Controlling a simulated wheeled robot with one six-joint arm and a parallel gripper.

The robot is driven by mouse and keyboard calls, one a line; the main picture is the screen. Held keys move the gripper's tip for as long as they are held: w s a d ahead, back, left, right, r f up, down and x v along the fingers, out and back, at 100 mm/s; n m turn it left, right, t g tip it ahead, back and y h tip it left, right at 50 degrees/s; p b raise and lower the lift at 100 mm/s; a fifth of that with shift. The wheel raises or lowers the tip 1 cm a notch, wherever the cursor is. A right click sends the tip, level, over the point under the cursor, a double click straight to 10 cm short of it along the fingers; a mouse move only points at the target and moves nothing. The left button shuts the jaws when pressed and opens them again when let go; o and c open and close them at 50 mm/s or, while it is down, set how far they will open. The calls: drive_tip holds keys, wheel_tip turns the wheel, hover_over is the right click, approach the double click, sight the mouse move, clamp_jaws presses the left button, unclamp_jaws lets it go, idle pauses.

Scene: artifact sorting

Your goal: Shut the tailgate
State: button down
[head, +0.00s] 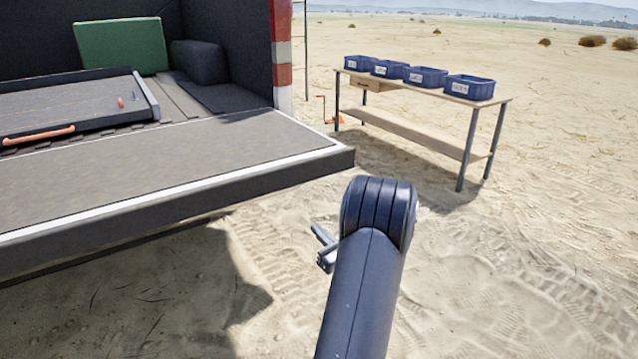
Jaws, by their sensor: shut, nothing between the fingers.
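The tailgate (190,180) is a grey flap with a pale edge strip and a dark outer rim. It is folded down flat and sticks out from the rear of the vehicle's cargo bed. The tailgate's left end lies outside the picture.
In the bed are a dark tray-like panel (70,105) with an orange handle (38,135), a green case (120,47) and a dark bundle (198,62). A wooden workbench (425,86) with several blue bins stands right. Open sand lies at the front right.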

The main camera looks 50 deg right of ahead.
drive_tip(key=w+d+r+m+h+b, duration=0.1)
drive_tip(key=w+d+r+h, duration=0.1)
drive_tip(key=w+d+r, duration=0.4)
drive_tip(key=shift+w+r+m, duration=0.3)
drive_tip(key=shift+w+r, duration=0.05)
drive_tip(key=shift+w, duration=0.2)
idle(0.3)
